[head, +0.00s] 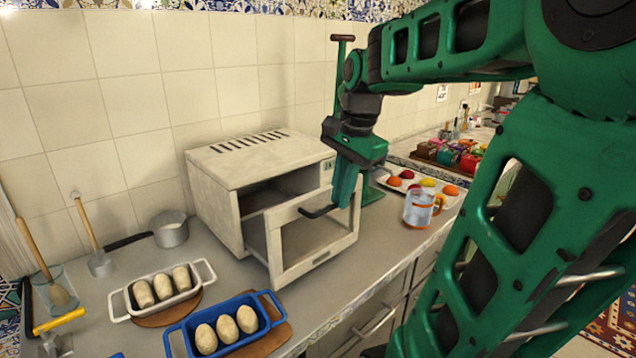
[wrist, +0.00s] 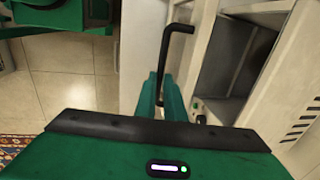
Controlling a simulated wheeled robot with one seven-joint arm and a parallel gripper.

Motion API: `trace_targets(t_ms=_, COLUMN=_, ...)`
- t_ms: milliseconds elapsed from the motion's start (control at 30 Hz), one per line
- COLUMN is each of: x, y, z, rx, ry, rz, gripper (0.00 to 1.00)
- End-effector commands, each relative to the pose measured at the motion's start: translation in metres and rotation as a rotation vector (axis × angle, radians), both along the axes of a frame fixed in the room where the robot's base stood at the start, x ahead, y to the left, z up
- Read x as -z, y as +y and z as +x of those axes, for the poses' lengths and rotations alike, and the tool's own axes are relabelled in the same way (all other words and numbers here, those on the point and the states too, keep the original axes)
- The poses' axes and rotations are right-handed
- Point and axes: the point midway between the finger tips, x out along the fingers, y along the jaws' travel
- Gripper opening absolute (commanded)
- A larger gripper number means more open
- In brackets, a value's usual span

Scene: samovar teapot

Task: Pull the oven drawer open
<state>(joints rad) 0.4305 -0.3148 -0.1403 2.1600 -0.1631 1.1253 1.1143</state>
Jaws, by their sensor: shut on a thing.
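The oven (head: 222,205) is a cream box on the counter with a dark opening at its front. Its drawer (head: 290,256) stands pulled out, with a gap between the drawer front and the box. The drawer front also shows in the wrist view (wrist: 198,45), with the dark interior behind it. The black bar handle (head: 318,212) is on the drawer front; it also shows in the wrist view (wrist: 178,28). My gripper (head: 346,190) is shut on the handle near one end. In the wrist view its fingers (wrist: 163,95) close around the bar, and the gripped part is partly hidden.
A white dish (head: 207,270) and a blue dish (head: 270,299) with oval pale loaves stand left of and before the drawer. A glass pitcher (head: 418,208) and a tray of fruit (head: 447,200) stand to the right. The counter edge runs along the front.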

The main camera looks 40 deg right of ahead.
Motion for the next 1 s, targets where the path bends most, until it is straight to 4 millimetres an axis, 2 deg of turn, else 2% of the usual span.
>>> trace_targets(t_ms=100, x=-0.002, y=0.000, z=-0.022, rx=0.000, ry=-0.004, rz=-0.002, gripper=0.00)
trace_targets(t_ms=300, x=-0.002, y=-0.001, z=-0.042, rx=-0.002, ry=-0.004, rz=-0.002, gripper=0.00)
trace_targets(t_ms=733, x=-0.002, y=-0.001, z=-0.046, rx=-0.005, ry=-0.004, rz=-0.003, gripper=0.00)
trace_targets(t_ms=767, x=-0.002, y=-0.001, z=-0.046, rx=-0.005, ry=-0.004, rz=-0.003, gripper=0.16)
trace_targets(t_ms=800, x=-0.002, y=-0.001, z=-0.046, rx=-0.005, ry=-0.003, rz=-0.003, gripper=0.26)
trace_targets(t_ms=1000, x=-0.001, y=-0.001, z=-0.046, rx=-0.004, ry=-0.002, rz=-0.002, gripper=0.28)
